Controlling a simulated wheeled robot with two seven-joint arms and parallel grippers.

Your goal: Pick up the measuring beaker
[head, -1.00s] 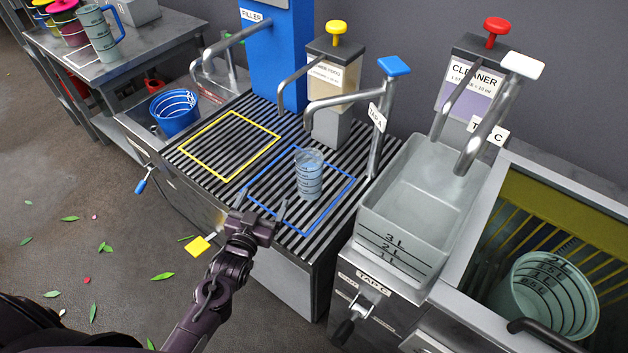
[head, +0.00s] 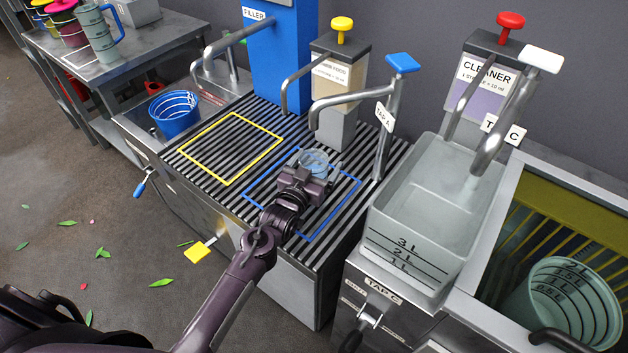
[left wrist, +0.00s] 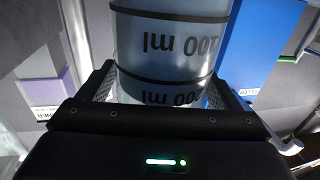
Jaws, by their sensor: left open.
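The measuring beaker (head: 314,160) is a small clear cylinder with dark graduation bands, upright inside the blue square on the slatted grate. My left gripper (head: 313,172) is at it from the front, hiding most of its lower part. In the left wrist view the beaker (left wrist: 168,50) stands close up between the two open fingers (left wrist: 165,88), with "100 ml" and "200 ml" marks showing upside down. Whether either finger touches it I cannot tell. My right gripper does not show.
The Tap A spout (head: 350,100) hangs just behind and above the beaker. A grey graduated tub (head: 425,215) stands to the right under Tap C. A blue bucket (head: 174,114) sits at left. The yellow square (head: 230,147) on the grate is empty.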

